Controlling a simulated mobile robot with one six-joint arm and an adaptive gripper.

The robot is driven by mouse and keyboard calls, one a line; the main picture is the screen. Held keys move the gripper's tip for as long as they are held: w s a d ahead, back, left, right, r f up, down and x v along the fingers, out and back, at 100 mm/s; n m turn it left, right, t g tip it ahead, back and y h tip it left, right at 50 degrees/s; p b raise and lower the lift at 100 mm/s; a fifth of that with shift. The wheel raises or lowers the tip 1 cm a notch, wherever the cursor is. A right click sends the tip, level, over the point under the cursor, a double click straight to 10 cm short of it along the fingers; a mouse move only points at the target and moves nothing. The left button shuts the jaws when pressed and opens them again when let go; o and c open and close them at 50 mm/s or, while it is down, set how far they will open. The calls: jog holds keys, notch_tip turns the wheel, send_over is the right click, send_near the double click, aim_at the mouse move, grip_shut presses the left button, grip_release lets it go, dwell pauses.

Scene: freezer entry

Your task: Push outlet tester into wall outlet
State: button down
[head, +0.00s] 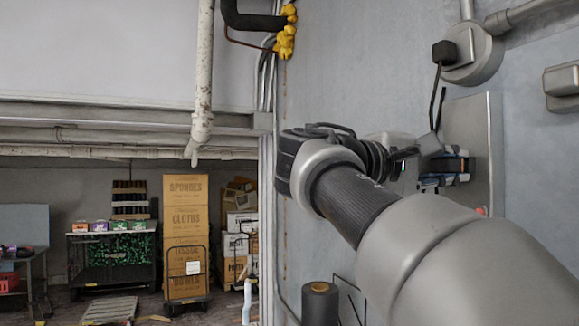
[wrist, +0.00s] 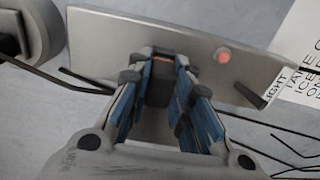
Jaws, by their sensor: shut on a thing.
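My gripper (wrist: 157,72) is shut on a small dark outlet tester (wrist: 160,90) with an orange edge, held between the blue-sided fingers. The fingertips are in front of a grey metal wall plate (wrist: 110,45) with a lit red lamp and a dark lever. In the head view my gripper (head: 445,170) is close to the same tall plate (head: 494,140), side-on. The tester is hidden there. I see no outlet slots; the fingers cover that part of the plate. I cannot tell whether the tester touches the plate.
A black plug (head: 444,52) with a hanging cord sits in a round grey box (head: 474,58) above the plate. Another grey box (head: 562,86) is to its right. A paper sign (wrist: 300,50) is right of the plate. Stacked cartons (head: 186,235) stand far left.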

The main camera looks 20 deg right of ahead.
aim_at(439, 165)
jog(key=shift+d, duration=0.25)
jog(key=c, duration=1.4)
grip_release()
jog(key=shift+d, duration=0.25)
jog(key=shift+o, duration=0.2)
jog(key=shift+o, duration=0.2)
jog(key=shift+a, duration=0.1)
jog(key=o, duration=0.6)
jog(key=shift+c, duration=0.2)
jog(key=shift+s+a, duration=0.15)
jog(key=shift+a, duration=1.6)
jog(key=shift+s+a, duration=0.1)
jog(key=shift+a, duration=1.6)
